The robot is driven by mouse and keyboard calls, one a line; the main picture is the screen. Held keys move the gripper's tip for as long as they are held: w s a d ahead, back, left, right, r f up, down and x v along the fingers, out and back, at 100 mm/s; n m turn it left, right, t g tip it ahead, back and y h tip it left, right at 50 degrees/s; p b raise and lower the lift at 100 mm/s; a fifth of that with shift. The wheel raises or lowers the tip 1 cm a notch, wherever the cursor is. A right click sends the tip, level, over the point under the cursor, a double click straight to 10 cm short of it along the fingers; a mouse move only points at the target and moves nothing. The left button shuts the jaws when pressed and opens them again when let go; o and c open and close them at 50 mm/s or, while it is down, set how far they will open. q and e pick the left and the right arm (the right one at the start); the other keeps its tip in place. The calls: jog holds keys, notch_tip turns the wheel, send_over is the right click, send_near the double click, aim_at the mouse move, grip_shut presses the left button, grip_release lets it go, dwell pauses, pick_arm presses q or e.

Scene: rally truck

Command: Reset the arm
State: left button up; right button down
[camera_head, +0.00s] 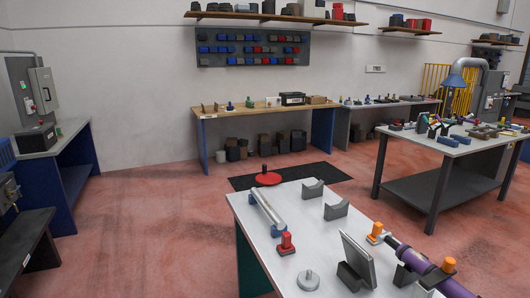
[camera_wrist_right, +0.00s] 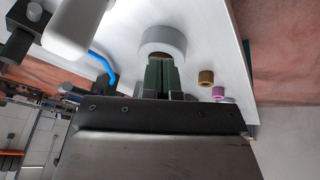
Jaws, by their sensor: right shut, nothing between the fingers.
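My right gripper (camera_wrist_right: 160,72) shows in the right wrist view. Its dark green fingers are together and hold nothing. The fingertips point at a pale grey round part (camera_wrist_right: 164,40) on a white tabletop and overlap it in the picture; I cannot tell whether they touch it. Neither of my grippers shows in the head view, and my left gripper is in no view.
In the head view a near worktable (camera_head: 300,215) bears a purple and orange shock absorber (camera_head: 430,272), a red clamp (camera_head: 286,244), a metal disc (camera_head: 308,280) and grey cradles (camera_head: 336,210). Another bench (camera_head: 440,140) stands at right. Open red floor (camera_head: 150,220) lies left.

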jog(key=s+a+r+n+y, duration=0.25)
jog(key=s+a+n, duration=0.35)
jog(key=s+a, duration=0.35)
notch_tip(320, 180, down, 27)
jog(key=g+b, duration=0.2)
pick_arm(q)
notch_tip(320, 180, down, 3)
jog(key=shift+b, duration=0.5)
pick_arm(e)
jog(key=s+d+f, duration=0.2)
jog(key=s+f, duration=0.6)
jog(key=f, duration=0.1)
jog(key=s+d+f, duration=0.1)
jog(key=s+f, duration=0.8)
jog(key=f, duration=0.1)
jog(key=shift+s+d+g, duration=0.25)
jog(key=shift+d+g, duration=0.1)
jog(key=shift+g, duration=0.05)
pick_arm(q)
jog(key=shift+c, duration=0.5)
pick_arm(e)
jog(key=shift+y, duration=0.25)
